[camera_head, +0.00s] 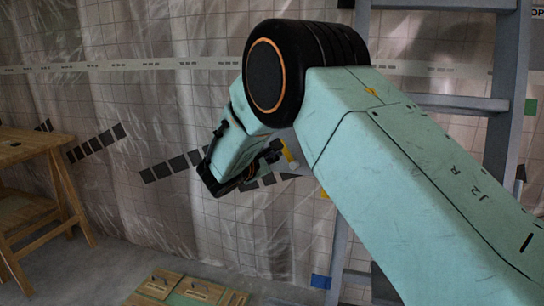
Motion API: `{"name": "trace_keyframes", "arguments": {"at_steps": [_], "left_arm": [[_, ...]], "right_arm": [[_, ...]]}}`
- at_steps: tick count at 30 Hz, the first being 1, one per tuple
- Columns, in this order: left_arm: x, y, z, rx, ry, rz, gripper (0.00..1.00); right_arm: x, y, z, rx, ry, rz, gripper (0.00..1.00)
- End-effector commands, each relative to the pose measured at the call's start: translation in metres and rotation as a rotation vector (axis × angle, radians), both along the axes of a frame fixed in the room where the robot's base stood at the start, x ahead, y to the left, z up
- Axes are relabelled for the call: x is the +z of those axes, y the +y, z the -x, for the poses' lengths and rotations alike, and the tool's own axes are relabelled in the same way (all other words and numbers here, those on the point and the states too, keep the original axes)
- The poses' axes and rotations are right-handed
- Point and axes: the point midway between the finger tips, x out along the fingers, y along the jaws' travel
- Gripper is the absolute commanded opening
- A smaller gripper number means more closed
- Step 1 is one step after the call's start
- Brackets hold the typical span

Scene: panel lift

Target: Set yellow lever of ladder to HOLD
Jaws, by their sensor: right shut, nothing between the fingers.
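The grey-blue ladder (508,70) stands upright at the right, partly hidden by my right arm. A small yellow piece (289,152) shows just beside my right gripper, left of the ladder rail; it may be the yellow lever, but most of it is hidden and its setting cannot be read. My right gripper (273,154) is small, dark and shut with nothing held. It is partly covered by my own arm, and I cannot tell whether it touches the yellow piece. My left gripper is not in view.
A wooden workbench (32,150) stands at the far left. Wooden panels with handles (185,291) lie on the floor at the bottom. A translucent sheet with a grid (130,95) hangs behind. A blue block (320,282) is at the ladder's lower rail. Floor between bench and panels is clear.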

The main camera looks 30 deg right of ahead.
Motion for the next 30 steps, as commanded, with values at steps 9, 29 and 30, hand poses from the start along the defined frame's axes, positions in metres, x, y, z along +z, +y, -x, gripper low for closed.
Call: {"name": "trace_keyframes", "arguments": {"at_steps": [9,29,30], "left_arm": [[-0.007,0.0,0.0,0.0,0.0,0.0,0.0],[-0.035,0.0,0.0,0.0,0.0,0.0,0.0],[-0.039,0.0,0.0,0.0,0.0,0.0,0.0]], "right_arm": [[0.002,-0.002,0.0,-0.016,-0.042,-0.035,0.0],[0.011,-0.009,0.004,-0.083,-0.207,-0.173,0.0],[0.013,-0.01,0.005,-0.093,-0.231,-0.194,0.0]]}}
